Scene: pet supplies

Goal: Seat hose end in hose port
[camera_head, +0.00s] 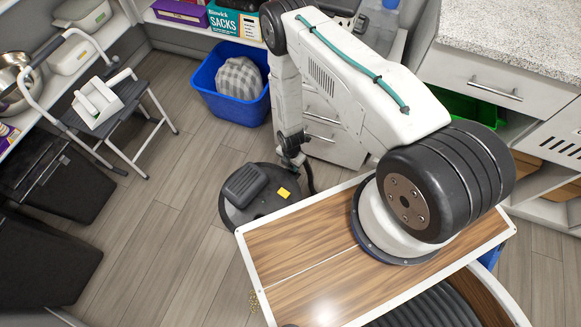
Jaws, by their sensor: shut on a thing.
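My gripper (291,150) hangs low in the middle of the head view, at the end of my white arm. It is small and dark here, and it is shut on a black hose end; the hose (309,176) curves down from beside the gripper. Just below and left stands a round black canister (237,211) with a dark grey raised block (246,184) and a yellow label (284,193) on top. The gripper is over or just behind the canister's far right rim. I cannot make out the hose port, or whether the hose end touches the canister.
A blue bin (218,98) with a grey checked bundle stands behind the canister. A step stool (120,100) is at left, with black bins (60,185) near it. White drawers (335,140) stand close behind my gripper. The wooden floor (160,240) left of the canister is clear.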

